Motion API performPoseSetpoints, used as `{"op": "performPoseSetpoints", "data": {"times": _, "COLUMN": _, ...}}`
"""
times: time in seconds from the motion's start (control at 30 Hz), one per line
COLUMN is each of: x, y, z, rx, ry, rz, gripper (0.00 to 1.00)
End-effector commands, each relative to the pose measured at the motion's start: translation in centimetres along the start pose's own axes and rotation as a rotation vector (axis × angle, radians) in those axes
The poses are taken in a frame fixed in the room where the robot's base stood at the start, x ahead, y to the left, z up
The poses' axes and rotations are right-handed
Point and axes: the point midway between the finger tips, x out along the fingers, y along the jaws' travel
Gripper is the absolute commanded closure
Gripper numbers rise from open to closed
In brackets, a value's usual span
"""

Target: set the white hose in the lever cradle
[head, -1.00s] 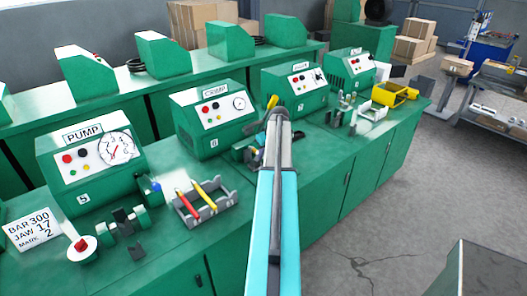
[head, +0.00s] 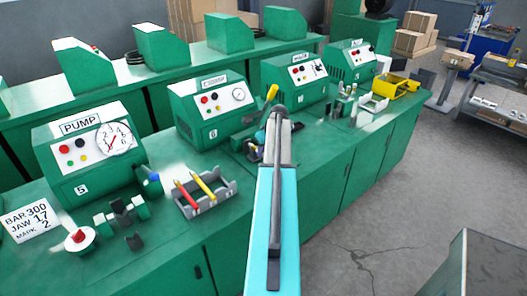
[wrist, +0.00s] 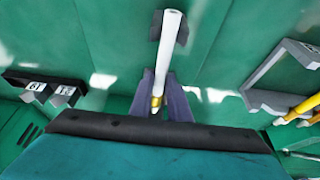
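The white hose (wrist: 170,45) shows in the wrist view, with a brass end (wrist: 157,102) between the fingers. My gripper (wrist: 161,80) has its two grey-purple fingers against both sides of the hose, shut on it. The hose's far end points up the picture, over a dark grey piece (wrist: 183,28) on the green surface. I cannot tell whether this is the lever cradle or whether the hose touches it. In the head view, my arm hides the gripper and hose.
A grey tray (head: 216,203) holding red and yellow sticks stands left of my arm; it shows at right in the wrist view (wrist: 262,98). The pump machine (head: 88,155), dark V-blocks (head: 121,207) and a number card (head: 29,219) are farther left.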

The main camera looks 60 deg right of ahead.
Motion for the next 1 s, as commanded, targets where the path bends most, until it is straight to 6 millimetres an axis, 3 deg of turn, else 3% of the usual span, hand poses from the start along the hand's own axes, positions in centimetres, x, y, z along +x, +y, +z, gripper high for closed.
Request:
{"op": "performPoseSetpoints", "data": {"times": 0.03, "x": 0.1, "y": 0.0, "z": 0.0, "rx": 0.0, "ry": -0.001, "rz": 0.0, "gripper": 0.75}}
{"op": "performPoseSetpoints", "data": {"times": 0.1, "x": 0.0, "y": 0.0, "z": 0.0, "rx": 0.0, "ry": 0.0, "rz": 0.0, "gripper": 0.65}}
{"op": "performPoseSetpoints", "data": {"times": 0.57, "x": -0.4, "y": 0.0, "z": 0.0, "rx": -0.001, "ry": 0.001, "rz": 0.001, "gripper": 0.65}}
{"op": "performPoseSetpoints", "data": {"times": 1.0, "x": -4.8, "y": 0.0, "z": 0.1, "rx": 0.0, "ry": 0.002, "rz": 0.002, "gripper": 0.65}}
